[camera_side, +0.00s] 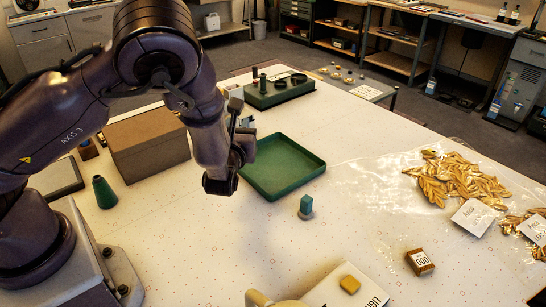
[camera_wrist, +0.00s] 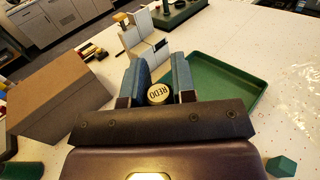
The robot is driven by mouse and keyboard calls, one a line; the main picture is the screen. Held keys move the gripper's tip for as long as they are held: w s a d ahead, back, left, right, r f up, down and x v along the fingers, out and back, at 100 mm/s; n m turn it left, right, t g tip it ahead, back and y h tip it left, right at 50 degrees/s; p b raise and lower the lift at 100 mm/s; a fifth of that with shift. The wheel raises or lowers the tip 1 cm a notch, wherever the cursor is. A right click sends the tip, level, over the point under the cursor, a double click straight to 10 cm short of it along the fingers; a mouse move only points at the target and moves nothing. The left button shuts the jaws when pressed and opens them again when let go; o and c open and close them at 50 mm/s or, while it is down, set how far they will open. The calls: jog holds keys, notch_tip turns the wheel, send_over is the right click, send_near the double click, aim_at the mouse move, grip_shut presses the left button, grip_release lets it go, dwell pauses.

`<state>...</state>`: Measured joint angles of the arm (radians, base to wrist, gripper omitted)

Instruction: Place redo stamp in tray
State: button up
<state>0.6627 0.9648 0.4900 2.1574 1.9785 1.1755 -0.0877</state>
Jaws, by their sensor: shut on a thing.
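The redo stamp shows in the wrist view as a round cap marked REDO (camera_wrist: 160,93). It sits between the two blue fingers of my gripper (camera_wrist: 160,80), which is shut on it. In the side view my gripper (camera_side: 238,150) is left of the tray, and I cannot make out the stamp there. The green tray (camera_side: 285,168) is a shallow, empty square on the white table. In the wrist view the tray (camera_wrist: 222,83) is just right of my fingers. The stamp's lower part is hidden.
A brown box (camera_side: 148,145) stands left of my gripper. A green cone (camera_side: 104,192) is near my base. A teal piece (camera_side: 306,207) stands in front of the tray. A dark green rack (camera_side: 279,90) is behind it. Gold leaves (camera_side: 455,178) lie on plastic at right.

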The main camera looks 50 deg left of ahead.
jog(key=w+f, duration=0.3)
jog(key=w, duration=0.1)
jog(key=w+a+f, duration=0.1)
jog(key=w+f, duration=0.2)
jog(key=w, duration=0.2)
jog(key=w+a+f, duration=0.1)
jog(key=w+f, duration=0.2)
jog(key=w, duration=0.1)
jog(key=shift+w+f, duration=0.5)
jog(key=shift+f, duration=1.55)
jog(key=shift+f, duration=0.15)
jog(key=o, duration=0.9)
